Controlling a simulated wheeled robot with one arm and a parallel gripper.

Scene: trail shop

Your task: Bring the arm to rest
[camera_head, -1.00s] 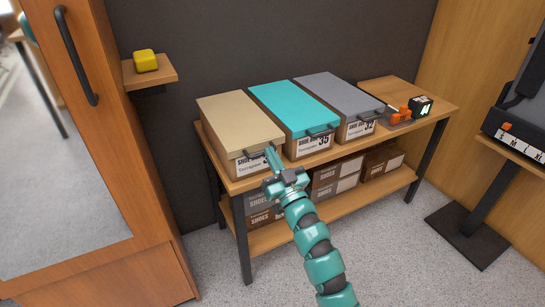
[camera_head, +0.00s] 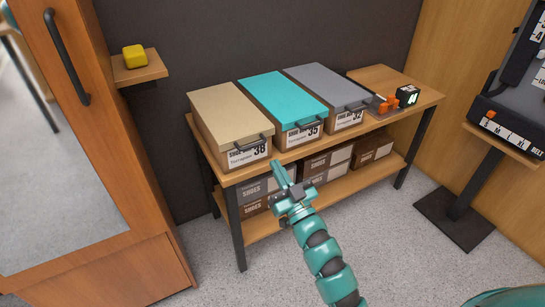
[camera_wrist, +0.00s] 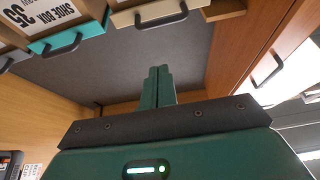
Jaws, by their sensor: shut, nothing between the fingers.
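My gripper (camera_head: 281,176) is teal, shut and empty. In the head view it hangs in front of the shelf table, below the front edge of its top and apart from the boxes. In the wrist view my shut gripper (camera_wrist: 158,82) points up the picture with its fingers together. My teal segmented arm reaches up to it from the bottom of the head view.
A tan box (camera_head: 229,122), a teal box (camera_head: 280,100) and a grey box (camera_head: 327,88) stand on the wooden table (camera_head: 375,76). A mirrored wooden cabinet (camera_head: 135,262) stands left, with a yellow object (camera_head: 134,57) on a small shelf. A black-based stand (camera_head: 455,215) is right.

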